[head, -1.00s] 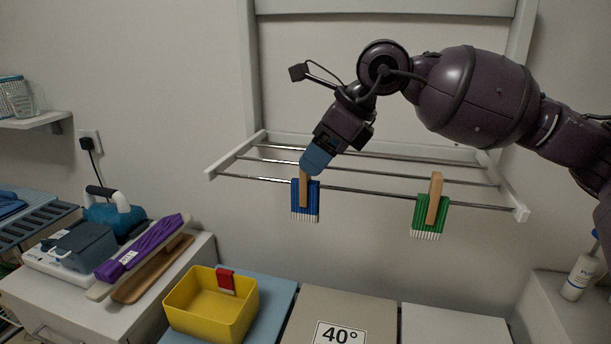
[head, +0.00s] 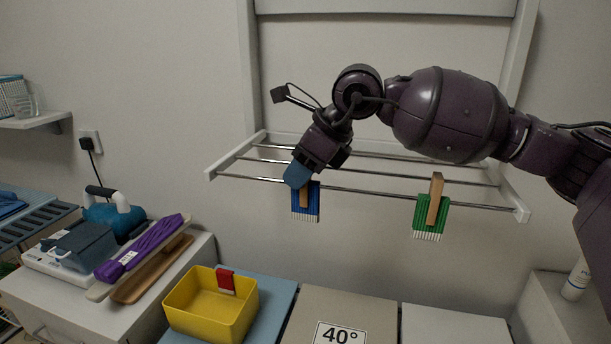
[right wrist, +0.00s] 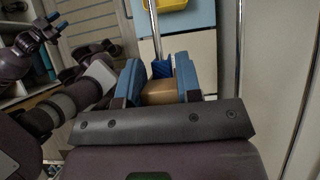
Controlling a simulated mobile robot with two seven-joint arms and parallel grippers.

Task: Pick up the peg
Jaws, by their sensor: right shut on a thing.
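A wooden peg (head: 304,199) is clipped at a small blue fringed cloth (head: 314,204) on the front rail of the drying rack. My right gripper (head: 298,177) is at the peg's upper end and hides most of it. In the right wrist view the blue fingers are shut on the wooden peg (right wrist: 160,93), with part of the blue cloth (right wrist: 161,68) beyond. A second wooden peg (head: 436,199) holds a green fringed cloth (head: 430,228) farther right on the same rail. My left gripper (right wrist: 56,22) shows small in the right wrist view, its opening unclear.
The white rack (head: 262,137) with metal rails juts from the wall. Below stands a yellow bin (head: 193,302) with a red piece (head: 226,282) on its rim. A counter at left holds an iron (head: 105,212) and a purple rolled item (head: 145,247).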

